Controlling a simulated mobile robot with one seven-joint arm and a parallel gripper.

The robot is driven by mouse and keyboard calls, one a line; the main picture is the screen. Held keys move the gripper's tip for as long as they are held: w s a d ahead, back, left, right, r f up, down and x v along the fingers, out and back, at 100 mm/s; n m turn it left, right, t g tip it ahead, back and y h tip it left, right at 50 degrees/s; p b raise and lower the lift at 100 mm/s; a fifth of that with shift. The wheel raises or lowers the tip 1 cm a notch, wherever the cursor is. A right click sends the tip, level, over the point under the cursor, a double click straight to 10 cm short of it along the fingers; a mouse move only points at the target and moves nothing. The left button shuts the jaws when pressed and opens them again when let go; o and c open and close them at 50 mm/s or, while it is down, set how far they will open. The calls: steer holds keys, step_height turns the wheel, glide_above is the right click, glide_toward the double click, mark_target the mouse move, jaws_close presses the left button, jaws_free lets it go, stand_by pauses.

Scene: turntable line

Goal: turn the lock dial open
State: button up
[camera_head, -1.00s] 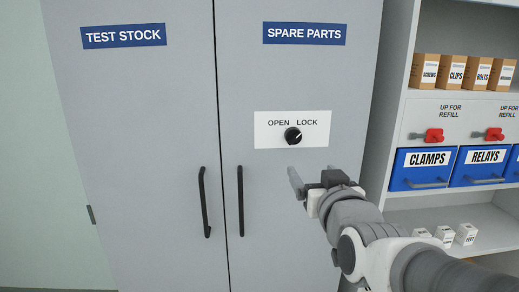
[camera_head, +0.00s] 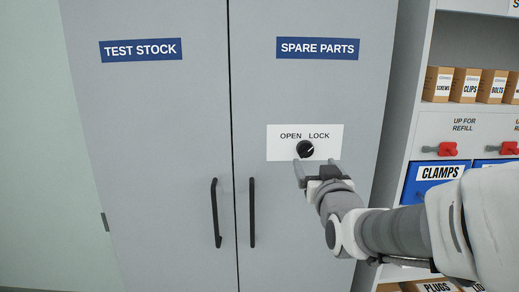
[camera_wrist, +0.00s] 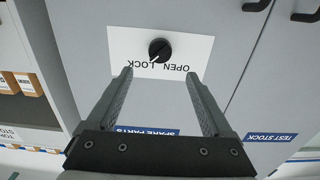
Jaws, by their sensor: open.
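The lock dial (camera_head: 305,149) is a round black knob with a white pointer line, on a white plate (camera_head: 276,150) marked OPEN on the left and LOCK on the right. Its pointer slants up and right, toward LOCK. The plate is on the right cabinet door (camera_head: 312,90), labelled SPARE PARTS. In the wrist view the dial (camera_wrist: 159,50) shows upside down, beyond the fingertips and roughly between them. My gripper (camera_head: 316,168) is open and empty, just below the dial in the head view. It appears apart from the dial.
Two black vertical door handles (camera_head: 252,212) (camera_head: 216,213) flank the seam between the doors. The left door is labelled TEST STOCK (camera_head: 141,50). On the right is a shelf with small boxes (camera_head: 464,87), red latches (camera_head: 447,149) and a blue CLAMPS bin (camera_head: 424,181).

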mark_target(307, 151)
steer(key=w, duration=0.9)
steer(key=shift+p, duration=0.3)
jaws_close()
